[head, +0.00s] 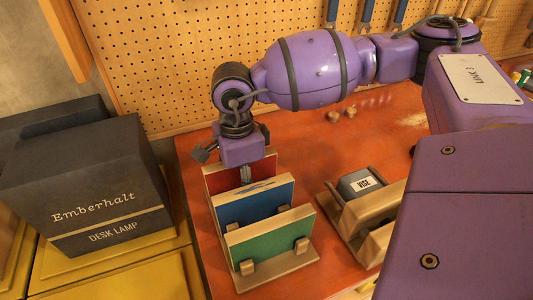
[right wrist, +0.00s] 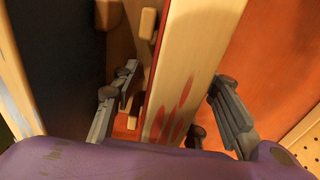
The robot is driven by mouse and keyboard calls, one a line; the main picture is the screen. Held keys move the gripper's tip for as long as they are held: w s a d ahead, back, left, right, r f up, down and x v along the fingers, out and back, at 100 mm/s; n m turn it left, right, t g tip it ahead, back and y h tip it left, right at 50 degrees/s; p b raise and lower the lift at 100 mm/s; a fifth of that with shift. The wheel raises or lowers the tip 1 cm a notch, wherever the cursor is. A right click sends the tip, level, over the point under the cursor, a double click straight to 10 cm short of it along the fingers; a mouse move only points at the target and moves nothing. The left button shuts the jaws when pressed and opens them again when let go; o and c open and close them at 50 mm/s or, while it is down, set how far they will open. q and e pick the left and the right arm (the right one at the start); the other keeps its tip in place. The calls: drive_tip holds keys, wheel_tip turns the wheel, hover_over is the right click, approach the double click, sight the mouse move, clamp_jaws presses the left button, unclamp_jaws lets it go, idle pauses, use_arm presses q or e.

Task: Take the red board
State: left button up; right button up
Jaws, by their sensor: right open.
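The red board (head: 222,179) stands upright in the rear slot of a wooden rack (head: 290,262), behind a blue board (head: 258,208) and a green board (head: 268,240). My right gripper (head: 245,174) points down over its top edge. In the right wrist view the red board's pale, red-marked edge (right wrist: 178,85) runs between the two open fingers of my right gripper (right wrist: 172,102), one on each side, with a gap to each. The blue board's dark face (right wrist: 62,70) lies left of the left finger. My left gripper is in neither view.
A second wooden holder (head: 368,222) with a grey box marked VISE (head: 361,183) stands right of the rack. A dark Emberhalt desk lamp box (head: 85,190) is at the left. A pegboard (head: 180,50) rises behind the orange table (head: 290,140).

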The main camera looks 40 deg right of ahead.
clamp_jaws()
idle(0.4)
